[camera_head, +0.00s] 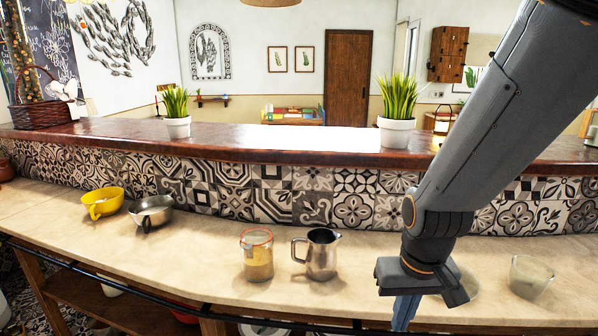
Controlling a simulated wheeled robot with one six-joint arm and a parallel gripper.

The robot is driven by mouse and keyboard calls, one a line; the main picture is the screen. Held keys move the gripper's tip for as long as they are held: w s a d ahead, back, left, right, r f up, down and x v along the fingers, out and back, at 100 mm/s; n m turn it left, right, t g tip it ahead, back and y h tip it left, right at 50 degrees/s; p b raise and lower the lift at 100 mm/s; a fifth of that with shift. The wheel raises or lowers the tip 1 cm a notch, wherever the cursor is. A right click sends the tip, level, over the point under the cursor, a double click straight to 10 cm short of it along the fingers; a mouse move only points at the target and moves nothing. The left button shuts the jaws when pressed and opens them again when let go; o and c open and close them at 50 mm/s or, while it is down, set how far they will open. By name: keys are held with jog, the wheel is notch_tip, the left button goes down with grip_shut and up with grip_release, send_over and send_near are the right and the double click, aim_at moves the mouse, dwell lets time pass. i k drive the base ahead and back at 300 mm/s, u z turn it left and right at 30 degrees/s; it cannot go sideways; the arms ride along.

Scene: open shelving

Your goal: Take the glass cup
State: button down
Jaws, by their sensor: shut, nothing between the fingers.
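A clear glass cup (531,277) stands on the pale stone counter (200,262) at the right, holding or showing something pale inside. A glass jar (257,256) with an orange-red rim and tan contents stands left of centre. My gripper (404,318) points down at the front of the counter, left of the glass cup and apart from it. Its fingers are together and hold nothing. The arm covers part of the counter and tiled wall behind it.
A metal pitcher (321,255) stands right beside the jar, left of my gripper. A yellow bowl (102,203) and a metal bowl (151,213) sit at the left. A raised wooden ledge (300,151) carries potted plants. Counter between the metal bowl and jar is clear.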

aim_at(529, 278)
jog(key=z, duration=1.3)
jog(key=k, duration=0.5)
jog(key=z, duration=1.35)
jog(key=i, duration=1.25)
jog(key=u, duration=2.85)
jog(key=i, duration=0.45)
jog(key=z, duration=0.1)
